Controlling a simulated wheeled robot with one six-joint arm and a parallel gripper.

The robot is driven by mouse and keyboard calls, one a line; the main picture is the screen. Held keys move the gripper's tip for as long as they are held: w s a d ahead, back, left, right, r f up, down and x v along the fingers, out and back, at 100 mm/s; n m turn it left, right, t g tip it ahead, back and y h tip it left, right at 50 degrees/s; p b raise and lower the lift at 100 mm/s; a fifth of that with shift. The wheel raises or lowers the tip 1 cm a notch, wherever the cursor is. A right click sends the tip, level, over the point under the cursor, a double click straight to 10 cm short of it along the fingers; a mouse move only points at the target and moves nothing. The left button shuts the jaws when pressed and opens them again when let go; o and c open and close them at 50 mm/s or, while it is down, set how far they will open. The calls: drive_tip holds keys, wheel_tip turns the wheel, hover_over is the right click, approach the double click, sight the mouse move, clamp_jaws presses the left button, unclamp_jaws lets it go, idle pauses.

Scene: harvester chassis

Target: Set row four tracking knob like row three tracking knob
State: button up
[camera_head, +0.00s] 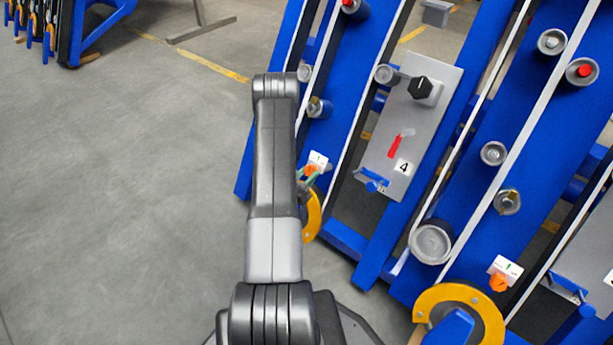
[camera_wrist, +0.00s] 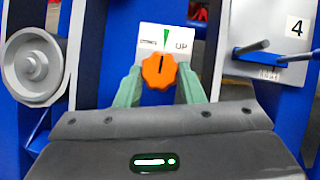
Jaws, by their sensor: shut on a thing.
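In the wrist view an orange lobed knob (camera_wrist: 158,72) sits between the green fingers of my gripper (camera_wrist: 158,88), which is shut on its sides. A short black mark on the knob points up toward the label. The white label (camera_wrist: 167,44) above it has a green wedge in its middle and "UP" at right; its left marking is unclear. In the head view my arm partly hides this knob (camera_head: 310,169) and its label (camera_head: 318,159). A second orange knob (camera_head: 498,283) with a similar label (camera_head: 506,267) is at lower right; its pointer is too small to read.
A grey panel (camera_head: 422,120) marked 4 has a black knob (camera_head: 421,87) and a red lever (camera_head: 395,146). A blue handle (camera_wrist: 252,47) juts out right of my gripper. A grey roller (camera_wrist: 36,67) is at left. Open floor (camera_head: 120,200) lies left.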

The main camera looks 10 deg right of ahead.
drive_tip(key=m+b, duration=0.1)
drive_tip(key=m, duration=0.1)
drive_tip(key=m+g+h+b, duration=0.1)
drive_tip(key=m, duration=0.1)
drive_tip(key=shift+w+a+f+g+h, duration=0.1)
drive_tip(key=shift+w+a+g+h, duration=0.1)
drive_tip(key=shift+g+h, duration=0.1)
drive_tip(key=shift+m+g+h+b, duration=0.5)
drive_tip(key=shift+m+g, duration=0.4)
drive_tip(key=shift+m, duration=0.7)
drive_tip(key=o, duration=1)
drive_tip(key=p+v, duration=0.3)
drive_tip(key=v, duration=1)
drive_tip(key=shift+s+a, duration=0.2)
drive_tip(key=shift+a, duration=0.15)
drive_tip(key=shift+d, duration=0.1)
